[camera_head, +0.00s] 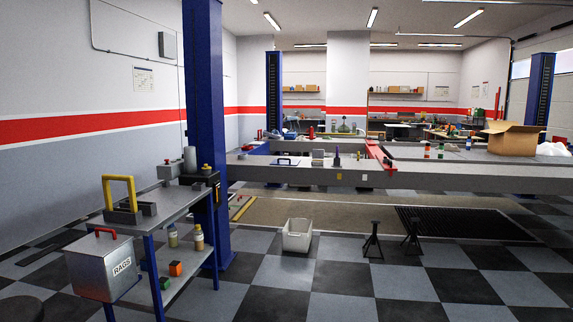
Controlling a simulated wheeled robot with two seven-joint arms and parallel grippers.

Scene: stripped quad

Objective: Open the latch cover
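No part is clearly recognisable as the latch cover from here. A grey metal box marked RAGS (104,266), with a red handle (105,233) on its lid, is at the lower left beside a metal bench; its lid looks shut. A grey device with a yellow U-shaped handle (119,190) stands on the bench top. A dark control box (209,182) is on the near blue post. A flat white case with a black handle (286,161) lies on the long grey platform. Neither of my grippers is in view.
The bench (186,203) has bottles and small blocks on its lower shelf. A thick blue post (205,90) rises behind it. A white bin (297,235) and two black stands (373,240) are on the checkered floor.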

